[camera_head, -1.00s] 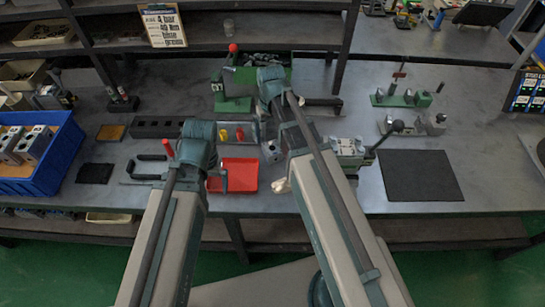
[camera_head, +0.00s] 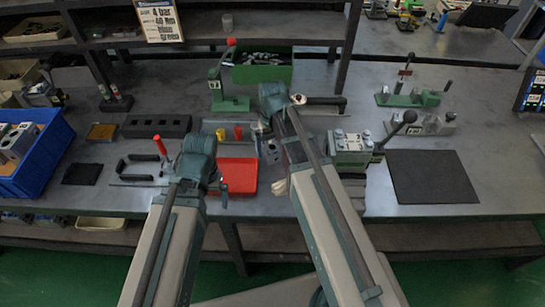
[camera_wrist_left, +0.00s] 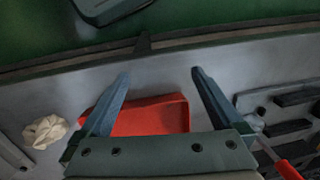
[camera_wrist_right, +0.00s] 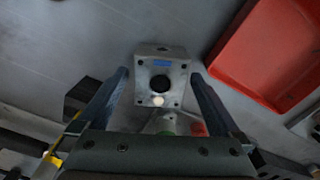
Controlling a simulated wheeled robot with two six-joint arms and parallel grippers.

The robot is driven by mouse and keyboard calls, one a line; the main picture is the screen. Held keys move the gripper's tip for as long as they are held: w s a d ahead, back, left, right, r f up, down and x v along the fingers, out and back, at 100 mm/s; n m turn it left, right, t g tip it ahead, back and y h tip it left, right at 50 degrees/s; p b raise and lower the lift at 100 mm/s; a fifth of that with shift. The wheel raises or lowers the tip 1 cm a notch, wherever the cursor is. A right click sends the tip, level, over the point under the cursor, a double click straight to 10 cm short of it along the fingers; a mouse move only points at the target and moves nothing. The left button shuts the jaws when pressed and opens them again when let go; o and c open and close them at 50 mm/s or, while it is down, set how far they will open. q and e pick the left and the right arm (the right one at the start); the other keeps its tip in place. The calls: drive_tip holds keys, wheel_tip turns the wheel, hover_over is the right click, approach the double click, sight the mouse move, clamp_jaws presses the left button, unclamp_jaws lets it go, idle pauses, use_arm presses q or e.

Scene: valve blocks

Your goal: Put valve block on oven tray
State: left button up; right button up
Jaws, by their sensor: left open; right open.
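A silver-grey valve block (camera_wrist_right: 160,80) with a dark round bore and a blue label stands on the bench in the right wrist view. It also shows in the head view (camera_head: 271,152), just left of my right arm. My right gripper (camera_wrist_right: 160,73) is open, with its fingers on either side of the block; contact cannot be told. A shallow red tray (camera_head: 238,175) lies left of the block, the likeliest oven tray. My left gripper (camera_wrist_left: 160,72) is open and empty above the red tray (camera_wrist_left: 150,115). In the head view, its fingers are mostly hidden.
A blue bin (camera_head: 45,165) with grey blocks stands far left. A green lever press (camera_head: 230,95) and green bin (camera_head: 262,68) stand behind. A clamp fixture (camera_head: 352,150) stands right of my right arm. A crumpled pale object (camera_wrist_left: 45,131) lies near the tray. A black mat (camera_head: 432,176) is clear.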

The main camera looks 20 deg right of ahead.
drive_tip(key=shift+f, duration=0.25)
clamp_jaws()
idle(0.3)
